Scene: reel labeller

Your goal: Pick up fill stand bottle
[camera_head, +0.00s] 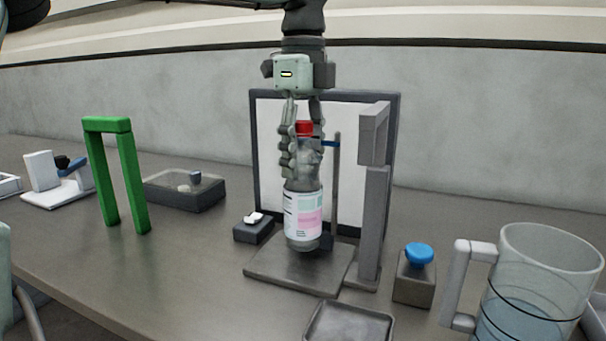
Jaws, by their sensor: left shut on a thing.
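The bottle (304,214) is clear with a red cap and a white, pink and green label. It is upright at the grey fill stand (374,220), over its base plate (290,272). My left gripper (302,150) comes down from above and is shut on the bottle's upper part, its fingers on either side below the red cap. I cannot tell whether the bottle's bottom touches the plate. My right gripper is not in view.
A framed white panel (265,120) stands behind the bottle. A blue-topped button box (418,262) and a large clear jug (530,285) are at right. A shallow grey tray (348,308) lies in front. A green arch (107,124) stands at left, with clear table before it.

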